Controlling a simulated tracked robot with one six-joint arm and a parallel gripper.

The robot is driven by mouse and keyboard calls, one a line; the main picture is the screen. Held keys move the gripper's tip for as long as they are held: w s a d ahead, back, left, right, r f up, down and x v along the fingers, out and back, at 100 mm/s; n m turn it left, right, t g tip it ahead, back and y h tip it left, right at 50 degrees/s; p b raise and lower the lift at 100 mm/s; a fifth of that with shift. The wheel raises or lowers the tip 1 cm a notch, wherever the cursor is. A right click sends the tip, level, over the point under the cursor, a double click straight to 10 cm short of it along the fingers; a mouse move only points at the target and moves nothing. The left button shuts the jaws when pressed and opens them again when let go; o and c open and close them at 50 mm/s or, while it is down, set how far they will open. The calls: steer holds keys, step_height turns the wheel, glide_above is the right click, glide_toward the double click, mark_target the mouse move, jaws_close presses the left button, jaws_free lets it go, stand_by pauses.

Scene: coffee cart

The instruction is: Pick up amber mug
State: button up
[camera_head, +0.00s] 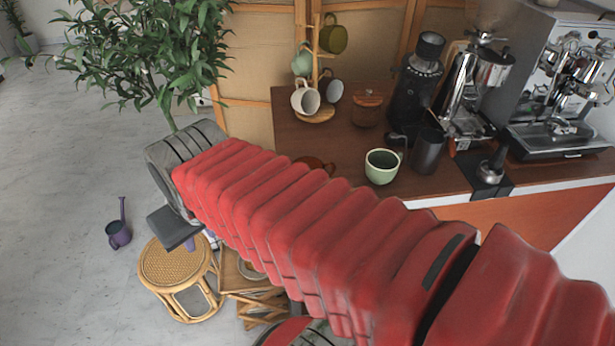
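An amber-brown mug (315,163) stands on the dark wooden counter (318,141). Only its upper part shows above my red arm; the rest is hidden. My arm crosses the picture from lower right to upper left, in front of the counter's edge. The dark grey end of my gripper (175,228) shows at the left, below the grey wrist, above the floor and well left of the mug. Its fingers are not clear enough to show whether they are open or shut.
A green mug (382,168) stands right of the amber mug. Behind are a mug tree (316,55) with several mugs, a lidded jar (367,108), a grinder (416,85) and an espresso machine (560,90). A rattan stool (177,262) and plant (150,50) stand left.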

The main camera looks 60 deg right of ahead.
steer(key=w+d+r+m+g, duration=0.1)
steer(key=d+r+m+g, duration=0.1)
steer(key=d+m, duration=0.8)
steer(key=w+d+r+m+g, duration=0.1)
steer(key=d+m, duration=0.9)
steer(key=d, duration=1.4)
steer(key=shift+w+r+g+y, duration=0.3)
steer(key=shift+r+g+y, duration=0.1)
steer(key=shift+r+g, duration=0.35)
step_height(320, 180, down, 8)
steer(key=shift+f, duration=0.35)
